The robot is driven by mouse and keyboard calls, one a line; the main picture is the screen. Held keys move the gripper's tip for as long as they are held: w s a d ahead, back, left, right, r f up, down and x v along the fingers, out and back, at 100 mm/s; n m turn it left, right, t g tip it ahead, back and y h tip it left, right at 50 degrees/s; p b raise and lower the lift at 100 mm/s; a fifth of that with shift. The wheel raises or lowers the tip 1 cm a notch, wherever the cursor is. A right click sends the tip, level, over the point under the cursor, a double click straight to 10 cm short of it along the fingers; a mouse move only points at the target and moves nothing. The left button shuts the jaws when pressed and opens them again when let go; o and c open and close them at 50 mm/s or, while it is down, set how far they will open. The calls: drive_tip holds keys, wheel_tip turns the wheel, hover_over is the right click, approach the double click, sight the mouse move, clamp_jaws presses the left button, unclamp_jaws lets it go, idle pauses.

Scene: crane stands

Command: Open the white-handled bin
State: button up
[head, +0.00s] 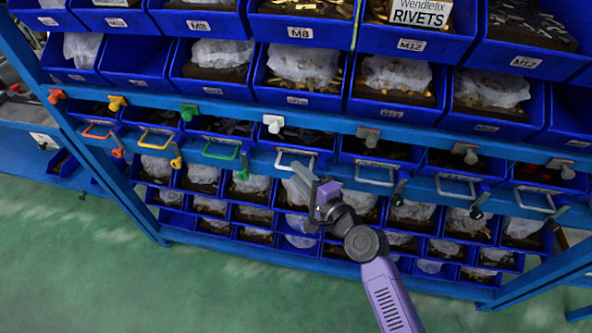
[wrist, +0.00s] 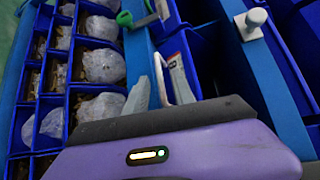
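The white-handled bin (head: 297,140) is a blue drawer-like bin in the middle row of the rack. Its white loop handle (head: 293,153) is on the front, and it also shows in the wrist view (wrist: 159,72). The bin looks level with its neighbours in the row. My gripper (head: 299,178) is at the handle, in front of the bin. In the wrist view its two grey fingers (wrist: 160,92) are apart, with the white handle between them. I cannot tell whether a finger touches the handle.
A white knob (head: 272,123) sits on the blue rail above the bin. Smaller bins stand below. Green floor (head: 90,265) is free at the left front.

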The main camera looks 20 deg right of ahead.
drive_tip(key=shift+x, duration=0.9)
drive_tip(key=shift+s, duration=0.1)
clamp_jaws()
idle(0.7)
